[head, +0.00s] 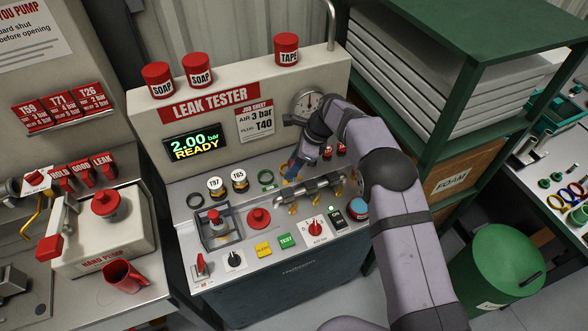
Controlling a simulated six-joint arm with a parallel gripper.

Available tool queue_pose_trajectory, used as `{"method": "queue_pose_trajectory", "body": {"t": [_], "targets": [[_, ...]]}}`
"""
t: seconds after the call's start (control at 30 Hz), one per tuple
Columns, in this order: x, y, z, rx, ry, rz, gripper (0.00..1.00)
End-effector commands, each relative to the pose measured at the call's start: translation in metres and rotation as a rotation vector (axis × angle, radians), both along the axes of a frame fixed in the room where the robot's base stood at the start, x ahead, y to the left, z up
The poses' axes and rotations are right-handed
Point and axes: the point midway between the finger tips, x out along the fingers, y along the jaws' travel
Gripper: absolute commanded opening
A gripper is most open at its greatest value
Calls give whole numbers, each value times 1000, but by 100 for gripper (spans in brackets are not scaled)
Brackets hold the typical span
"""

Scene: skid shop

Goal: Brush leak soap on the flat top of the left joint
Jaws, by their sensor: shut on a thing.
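A grey metal manifold (312,189) with brass-coloured fittings lies on the leak tester's sloped deck. Its left joint (287,194) is at the left end, and its top is hard to make out at this size. My gripper (301,157) is just above and behind this left end, pointing down. It is shut on a slim blue thing (292,169), which looks like the brush handle. The lower tip is close to the left joint; I cannot tell whether it touches. Two red cups marked SOAP, one at left (157,80) and one at right (197,70), stand on the tester's top.
A red TAPE can (287,49) stands on the tester top. Plugs marked T97 (216,187) and T65 (240,180) and a green ring (266,177) are left of the manifold. The display (195,142) reads 2.00 bar READY. A green shelf (440,120) stands close right of my arm.

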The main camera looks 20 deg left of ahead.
Motion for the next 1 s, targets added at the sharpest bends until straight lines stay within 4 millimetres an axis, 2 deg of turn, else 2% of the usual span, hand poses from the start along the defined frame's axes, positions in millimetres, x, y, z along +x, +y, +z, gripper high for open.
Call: {"method": "queue_pose_trajectory", "body": {"t": [0.2,0.53,1.0], "targets": [[2,1,1,1,0,-175,17],[3,1,-3,0,1,-220,17],[3,1,-42,1,1,-218,17]]}}
